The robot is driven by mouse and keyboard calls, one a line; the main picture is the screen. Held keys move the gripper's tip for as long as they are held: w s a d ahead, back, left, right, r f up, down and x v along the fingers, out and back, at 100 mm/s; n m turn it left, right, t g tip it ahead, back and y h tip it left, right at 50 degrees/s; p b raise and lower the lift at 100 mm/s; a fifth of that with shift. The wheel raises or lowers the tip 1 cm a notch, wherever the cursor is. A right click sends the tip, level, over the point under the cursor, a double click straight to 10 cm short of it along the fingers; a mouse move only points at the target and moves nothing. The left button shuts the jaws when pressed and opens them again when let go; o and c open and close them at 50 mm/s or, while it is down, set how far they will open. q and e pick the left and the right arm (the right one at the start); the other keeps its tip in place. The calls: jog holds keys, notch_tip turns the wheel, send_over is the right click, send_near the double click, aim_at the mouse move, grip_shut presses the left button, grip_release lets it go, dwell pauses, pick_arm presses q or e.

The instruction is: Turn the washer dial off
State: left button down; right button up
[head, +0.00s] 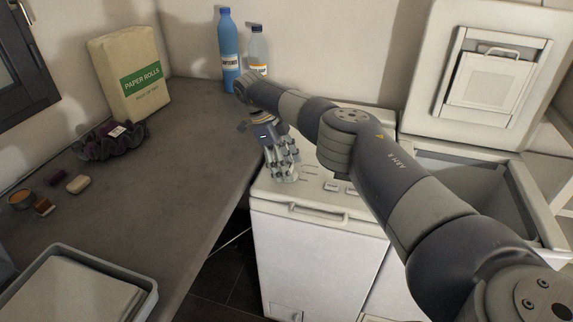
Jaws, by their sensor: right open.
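Two white top-loading machines stand side by side; I cannot tell which is the washer. The left machine (315,250) is closed, with small buttons (331,187) on its top near the front. The right machine has its lid (490,70) raised and its tub opening (470,185) showing. My right gripper (284,173) is open and points down over the left part of the closed machine's top, fingertips at or just above the surface. I cannot make out the dial; the gripper and my right arm hide parts of the top. My left gripper is out of view.
A grey counter (190,150) runs along the left, close to the gripper. On it are a blue bottle (229,50), a clear bottle (258,50), a paper rolls bag (135,75), a dark scrunched item (110,138) and a grey tray (148,290).

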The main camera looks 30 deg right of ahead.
notch_tip(320, 180, up, 10)
dwell(0.5)
dwell(0.5)
